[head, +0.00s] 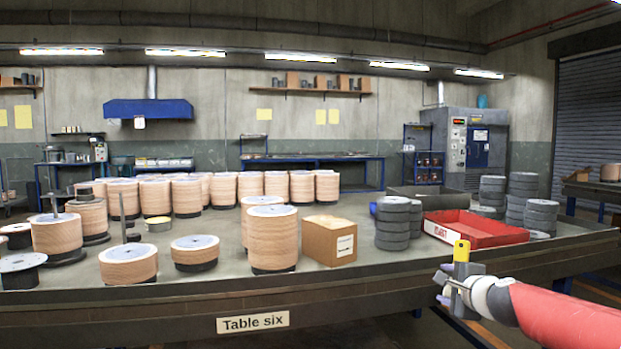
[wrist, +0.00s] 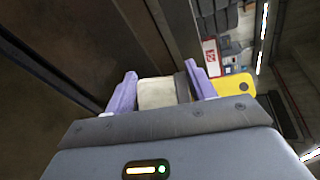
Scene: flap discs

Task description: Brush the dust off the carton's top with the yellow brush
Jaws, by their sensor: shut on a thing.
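The cardboard carton (head: 318,244) stands on the table, with a white label on its front. Its top (head: 328,221) is a pale tan; I cannot make out dust on it at this size. My gripper (head: 452,283) is out beyond the table's front edge, to the right of the carton and well apart from it. It is shut on the yellow brush (head: 461,250), which stands upright with its yellow end up.
A red tray (head: 480,236) lies on the table behind my gripper. Stacks of dark discs (head: 392,224) stand between it and the carton. Tall wood-coloured disc stacks (head: 271,240) stand just left of the carton. The table's front edge (head: 380,276) runs below the carton.

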